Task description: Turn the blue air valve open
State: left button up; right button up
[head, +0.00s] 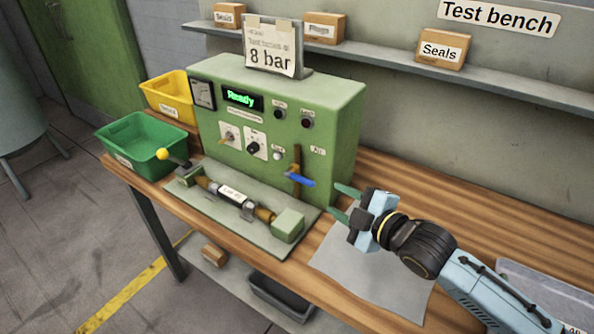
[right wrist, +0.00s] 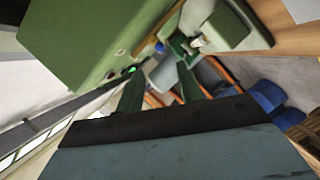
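The blue air valve handle (head: 300,180) sticks out from the lower right of the green test unit's front (head: 262,135), on a brown pipe. It lies roughly level, slanting slightly down to the right. My right gripper (head: 337,201) is open and empty, just right of the handle and apart from it, with its green fingers pointing left. In the right wrist view the fingers (right wrist: 158,88) are spread, and a small blue patch (right wrist: 160,47), seemingly the handle, shows beyond the gap between them. My left gripper is not in view.
A fixture plate (head: 265,240) holding a labelled cylinder (head: 230,192) lies before the unit, with a yellow-knobbed lever (head: 163,154). Green (head: 140,140) and yellow (head: 167,92) bins stand left. A grey sheet (head: 375,275) lies below my right gripper. The display reads "Ready".

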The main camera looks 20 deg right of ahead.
aim_at(308, 183)
jog(key=b+x, duration=0.1)
jog(key=x, duration=1)
jog(key=shift+w+a, duration=0.2)
jog(key=shift+w+a+f, duration=0.1)
jog(key=shift+w+a, duration=0.05)
jog(key=shift+w, duration=0.35)
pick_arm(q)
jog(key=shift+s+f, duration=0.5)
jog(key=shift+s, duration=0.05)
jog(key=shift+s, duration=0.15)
pick_arm(e)
jog(key=shift+c, duration=0.5)
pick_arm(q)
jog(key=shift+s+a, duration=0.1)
pick_arm(e)
grip_shut()
